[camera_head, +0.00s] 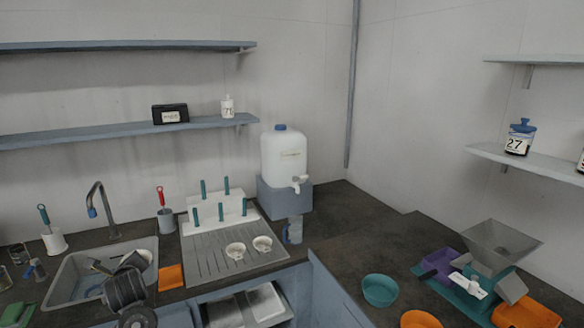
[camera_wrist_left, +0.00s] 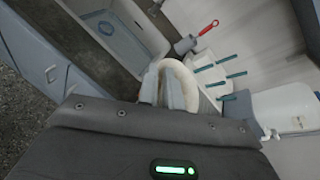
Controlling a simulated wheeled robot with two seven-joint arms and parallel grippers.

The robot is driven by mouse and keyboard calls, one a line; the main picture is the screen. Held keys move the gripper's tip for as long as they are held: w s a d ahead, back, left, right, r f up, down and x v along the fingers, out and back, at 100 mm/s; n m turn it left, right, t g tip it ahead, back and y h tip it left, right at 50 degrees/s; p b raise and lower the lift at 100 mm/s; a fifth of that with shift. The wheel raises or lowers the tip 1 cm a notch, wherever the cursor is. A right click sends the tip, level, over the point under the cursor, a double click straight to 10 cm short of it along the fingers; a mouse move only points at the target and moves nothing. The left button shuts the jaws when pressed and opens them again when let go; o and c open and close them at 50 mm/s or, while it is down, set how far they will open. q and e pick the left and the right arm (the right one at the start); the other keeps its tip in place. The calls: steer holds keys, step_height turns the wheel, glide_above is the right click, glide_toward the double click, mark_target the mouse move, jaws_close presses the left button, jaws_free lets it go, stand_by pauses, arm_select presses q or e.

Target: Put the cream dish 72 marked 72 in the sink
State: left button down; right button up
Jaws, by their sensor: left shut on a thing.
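My left gripper (camera_head: 131,263) reaches in from the bottom left of the head view, above the right part of the grey sink (camera_head: 70,272). It is shut on a cream dish (camera_wrist_left: 179,70), which stands tilted on edge between the fingers in the left wrist view. In the head view part of this dish (camera_head: 146,255) shows beside the fingers; the rest is hidden by the gripper. No number is readable on it. The sink also shows at the upper left of the wrist view (camera_wrist_left: 127,47). My right gripper is not in view.
A grey tap (camera_head: 97,196) rises behind the sink. An orange cloth (camera_head: 171,277) lies right of it. A red-handled brush stands in a grey holder (camera_head: 167,220).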

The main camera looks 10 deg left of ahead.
arm_select(q)
steer(key=w+d+r+m+t+h, duration=0.3)
steer(key=w+d+r, duration=0.15)
steer(key=d, duration=0.55)
steer(key=s+d+r+m+h, duration=0.2)
steer(key=d+r, duration=0.1)
steer(key=d, duration=0.5)
steer(key=s+d+r+m+t+h, duration=0.1)
steer(key=s+d+r+m+h, duration=0.1)
steer(key=d, duration=0.7)
steer(key=s+d+r+m+h, duration=0.1)
steer(key=d+r+m+h, duration=0.1)
steer(key=d, duration=0.7)
step_height(320, 180, up, 2)
steer(key=shift+s+r+m+t+h, duration=0.15)
steer(key=shift+s+m+t+h, duration=0.25)
steer(key=shift+h, duration=0.4)
steer(key=shift+d, duration=0.15)
